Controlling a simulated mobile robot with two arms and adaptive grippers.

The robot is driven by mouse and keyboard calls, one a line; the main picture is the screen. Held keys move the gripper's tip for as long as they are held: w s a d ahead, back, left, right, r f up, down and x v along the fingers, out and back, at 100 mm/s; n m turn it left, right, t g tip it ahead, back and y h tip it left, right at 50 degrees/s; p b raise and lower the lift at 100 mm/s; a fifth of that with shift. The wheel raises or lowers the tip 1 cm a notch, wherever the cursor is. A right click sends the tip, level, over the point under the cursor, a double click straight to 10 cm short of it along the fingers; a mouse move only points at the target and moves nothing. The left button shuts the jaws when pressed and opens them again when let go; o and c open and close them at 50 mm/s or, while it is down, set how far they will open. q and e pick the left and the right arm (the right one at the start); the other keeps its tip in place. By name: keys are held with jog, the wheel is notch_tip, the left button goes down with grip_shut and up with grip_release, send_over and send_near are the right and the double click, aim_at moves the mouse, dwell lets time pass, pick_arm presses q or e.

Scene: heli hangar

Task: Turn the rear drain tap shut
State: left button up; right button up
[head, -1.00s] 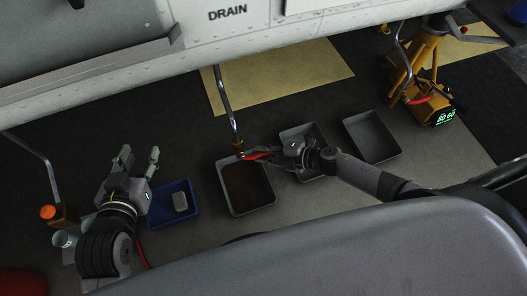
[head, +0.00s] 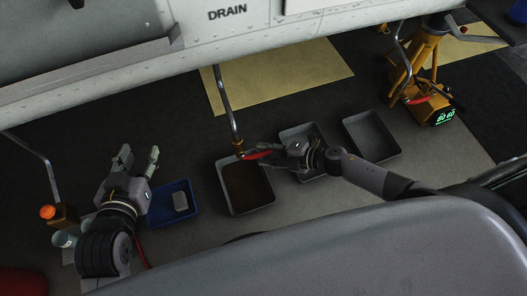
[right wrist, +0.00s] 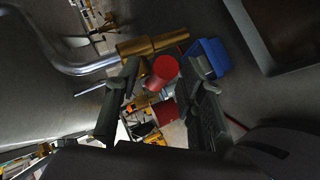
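A drain pipe (head: 224,95) comes down from the white hull in the head view and ends in a brass tap (head: 238,146) with a red handle (head: 256,155). In the right wrist view the brass tap body (right wrist: 150,45) and the red handle (right wrist: 162,73) show close up. My right gripper (head: 266,150) is at the handle, its fingers apart on either side of it, with gaps visible in the right wrist view (right wrist: 170,82).
A grey tray (head: 219,181) with brown contents is under the tap. A blue tray (head: 159,218) holds a pale block. Two grey trays (head: 397,150) (head: 322,175) stand to the right. Another red-handled tap (head: 416,101) is by a yellow stand (head: 427,55). Cups (head: 64,239) are at lower left.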

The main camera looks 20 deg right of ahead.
jog(key=v, duration=1)
jog(key=shift+d+r, duration=0.15)
jog(key=shift+d, duration=0.1)
jog(key=shift+s, duration=0.15)
